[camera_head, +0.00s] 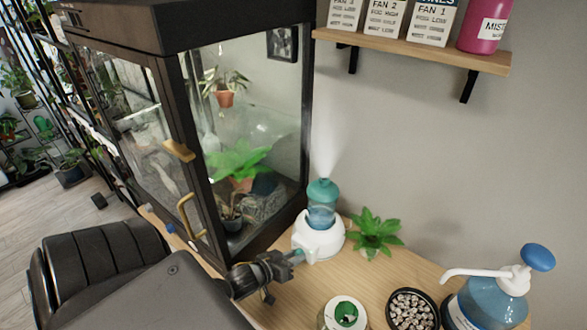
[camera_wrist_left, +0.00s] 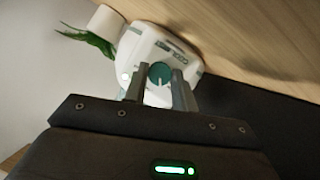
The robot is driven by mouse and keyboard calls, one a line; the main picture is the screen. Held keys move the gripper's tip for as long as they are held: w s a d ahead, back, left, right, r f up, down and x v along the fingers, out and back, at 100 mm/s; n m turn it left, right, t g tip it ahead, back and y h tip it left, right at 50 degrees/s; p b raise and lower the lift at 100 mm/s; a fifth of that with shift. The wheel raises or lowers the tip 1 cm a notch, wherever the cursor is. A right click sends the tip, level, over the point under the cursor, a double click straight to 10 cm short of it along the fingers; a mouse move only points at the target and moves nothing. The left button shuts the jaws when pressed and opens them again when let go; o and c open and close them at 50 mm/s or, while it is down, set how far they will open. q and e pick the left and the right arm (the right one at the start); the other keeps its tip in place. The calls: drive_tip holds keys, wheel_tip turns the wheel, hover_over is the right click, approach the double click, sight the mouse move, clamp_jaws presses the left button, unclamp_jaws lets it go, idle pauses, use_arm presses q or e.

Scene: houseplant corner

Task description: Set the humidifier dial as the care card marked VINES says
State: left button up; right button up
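The white humidifier (camera_head: 318,240) with a teal top stands on the wooden bench and gives off mist. Its teal dial (camera_wrist_left: 160,73) faces the left wrist camera and carries a pale mark; small lettering beside it is too small to read. My left gripper (camera_head: 291,257) is at the dial, with one finger on each side of it, apparently closed against its edges. The card whose cut-off title ends in "INES" (camera_head: 434,22) stands on the shelf. It reads "FAN 1", with a smaller line below that I cannot read surely. My right gripper is not in view.
Two other cards (camera_head: 386,18) and a pink bottle (camera_head: 484,25) share the shelf (camera_head: 420,52). A glass cabinet (camera_head: 250,130) stands left of the humidifier. A green plant (camera_head: 376,232), a pebble bowl (camera_head: 412,312), a jar (camera_head: 345,314) and a blue pump bottle (camera_head: 490,300) crowd the bench's right.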

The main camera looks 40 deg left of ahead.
use_arm(q)
drive_tip(key=c, duration=0.4)
drive_tip(key=shift+d+r+m+y+p, duration=0.1)
drive_tip(key=shift+r+m+y+p, duration=0.2)
drive_tip(key=shift+p, duration=0.4)
drive_tip(key=shift+d+m+y+p, duration=0.1)
drive_tip(key=shift+m+y+p, duration=0.5)
drive_tip(key=shift+m+p, duration=0.4)
drive_tip(key=shift+d+m+g+y+p, duration=0.1)
drive_tip(key=shift+m+g+y+p, duration=0.2)
drive_tip(key=shift+m+y+p, duration=0.45)
drive_tip(key=shift+d+f+m+y+p, duration=0.15)
drive_tip(key=shift+m+y+p, duration=0.7)
drive_tip(key=shift+m, duration=0.4)
drive_tip(key=shift+f+m+y+p, duration=0.1)
drive_tip(key=shift+m+y+p, duration=0.35)
drive_tip(key=shift+m, duration=0.45)
drive_tip(key=shift+w+d+f+m+y, duration=0.1)
drive_tip(key=shift+f+m+y, duration=0.05)
drive_tip(key=shift+m+y, duration=0.75)
drive_tip(key=m, duration=0.2)
drive_tip(key=m+t+y, duration=0.1)
drive_tip(key=m, duration=0.1)
drive_tip(key=shift+d+f+t+y+b, duration=0.1)
drive_tip(key=shift+f+t+y+b, duration=0.05)
drive_tip(key=shift+t+y+b, duration=0.2)
drive_tip(key=shift+c, duration=0.2)
drive_tip(key=shift+m, duration=0.4)
